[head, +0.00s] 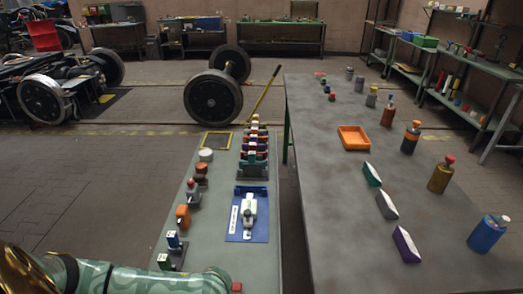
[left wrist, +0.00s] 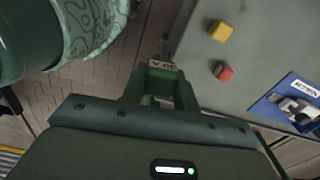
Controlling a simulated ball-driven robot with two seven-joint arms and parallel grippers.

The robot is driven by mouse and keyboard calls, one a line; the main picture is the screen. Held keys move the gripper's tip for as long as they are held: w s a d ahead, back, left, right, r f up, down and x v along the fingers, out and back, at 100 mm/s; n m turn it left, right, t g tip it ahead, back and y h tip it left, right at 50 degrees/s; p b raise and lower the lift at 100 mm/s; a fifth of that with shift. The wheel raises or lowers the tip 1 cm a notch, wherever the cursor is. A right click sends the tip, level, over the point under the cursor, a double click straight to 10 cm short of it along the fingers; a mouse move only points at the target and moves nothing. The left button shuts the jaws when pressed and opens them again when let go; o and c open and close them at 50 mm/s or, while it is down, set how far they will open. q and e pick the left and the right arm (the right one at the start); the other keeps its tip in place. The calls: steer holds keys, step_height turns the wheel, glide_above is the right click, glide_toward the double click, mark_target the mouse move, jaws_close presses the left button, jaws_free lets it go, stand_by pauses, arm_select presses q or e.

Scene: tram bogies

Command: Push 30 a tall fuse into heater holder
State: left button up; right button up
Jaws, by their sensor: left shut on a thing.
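My left gripper (left wrist: 161,82) shows in the left wrist view, shut on a fuse (left wrist: 162,65) whose pale top carries a dark marking that looks like 30 A. The fuse's lower part is hidden. Gripper and fuse are near the bench edge, apart from the blue board (left wrist: 278,108), which lies to the right. On that board sits a white and grey holder (left wrist: 298,106); its label is too small to read for certain. In the head view the board (head: 262,233) and the holder (head: 248,211) lie on the narrow bench. My right gripper is not in view.
A yellow block (left wrist: 220,32) and a red block (left wrist: 223,72) stand on the bench top. Several coloured parts line the narrow bench's left edge, such as an orange one (head: 183,216). A rack of blocks (head: 254,168) stands behind the board. A wide table (head: 330,200) is at right.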

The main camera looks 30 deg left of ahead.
arm_select(q)
steer(key=w+d+r+n, duration=0.2)
steer(key=d+r+n, duration=0.1)
steer(key=r+n, duration=0.2)
steer(key=w+d+r+n, duration=0.2)
steer(key=r+n, duration=0.3)
steer(key=r, duration=0.5)
steer(key=shift+d, duration=0.75)
